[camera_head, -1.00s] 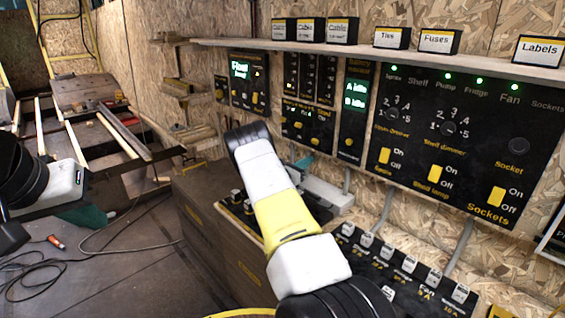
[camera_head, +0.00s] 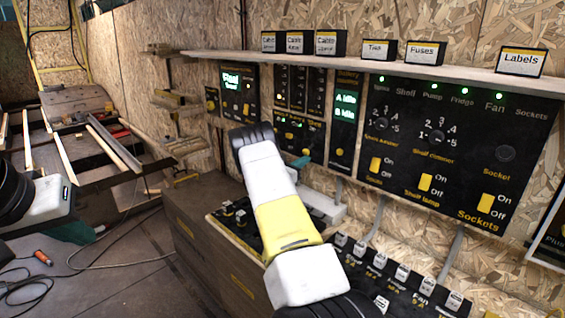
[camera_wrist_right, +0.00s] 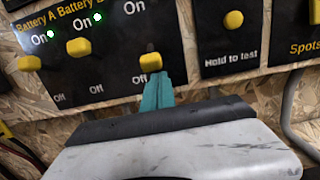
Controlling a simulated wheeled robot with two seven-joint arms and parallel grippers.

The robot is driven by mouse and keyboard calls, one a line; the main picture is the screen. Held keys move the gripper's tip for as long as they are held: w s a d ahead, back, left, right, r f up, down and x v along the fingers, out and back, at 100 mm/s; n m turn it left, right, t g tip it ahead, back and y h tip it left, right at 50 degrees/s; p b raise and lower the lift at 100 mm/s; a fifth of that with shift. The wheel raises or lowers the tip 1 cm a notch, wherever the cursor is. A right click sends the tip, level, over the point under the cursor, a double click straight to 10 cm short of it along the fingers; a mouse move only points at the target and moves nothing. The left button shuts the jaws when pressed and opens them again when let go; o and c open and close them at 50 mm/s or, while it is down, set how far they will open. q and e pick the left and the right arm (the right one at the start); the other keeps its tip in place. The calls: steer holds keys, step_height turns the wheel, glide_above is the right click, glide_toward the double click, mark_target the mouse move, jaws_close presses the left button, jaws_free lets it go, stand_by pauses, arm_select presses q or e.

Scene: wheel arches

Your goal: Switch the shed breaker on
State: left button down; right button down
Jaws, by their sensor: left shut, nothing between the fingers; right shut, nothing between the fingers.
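The small battery panel (camera_head: 299,138) on the back wall carries several yellow switches; it fills the top of the right wrist view. There, a yellow switch knob (camera_wrist_right: 150,62) under the third "On" sits low, near its "Off". Its name label is out of view, so I cannot tell whether it is the shed breaker. The Battery A (camera_wrist_right: 28,62) and Battery B (camera_wrist_right: 78,46) knobs sit higher, beside green lights. My right gripper (camera_wrist_right: 157,82) is shut and empty, its teal tips just below the third knob; contact is unclear. My left gripper (camera_head: 80,232) is low at the left, mostly hidden.
A large switch panel (camera_head: 470,135) is to the right. A sloped panel with several pale toggles (camera_head: 400,275) lies below. A shelf (camera_head: 350,62) with labelled boxes runs above. A "Hold to test" button (camera_wrist_right: 233,20) is right of my tips. Cables lie on the floor at left.

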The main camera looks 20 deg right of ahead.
mark_target(305, 152)
steer(key=shift+r, duration=0.1)
steer(key=shift+a+r+y, duration=0.1)
steer(key=shift+r+y, duration=0.05)
steer(key=shift+y, duration=0.25)
steer(key=shift+s+r, duration=0.1)
steer(key=shift+r, duration=0.05)
steer(key=r+g+y, duration=0.1)
steer(key=r+y, duration=0.1)
steer(key=a+r+g+y, duration=0.1)
steer(key=r+y, duration=0.1)
steer(key=y, duration=0.1)
steer(key=shift+s, duration=0.2)
steer(key=shift+a+f, duration=0.1)
steer(key=shift+a, duration=0.05)
steer(key=shift+r, duration=0.85)
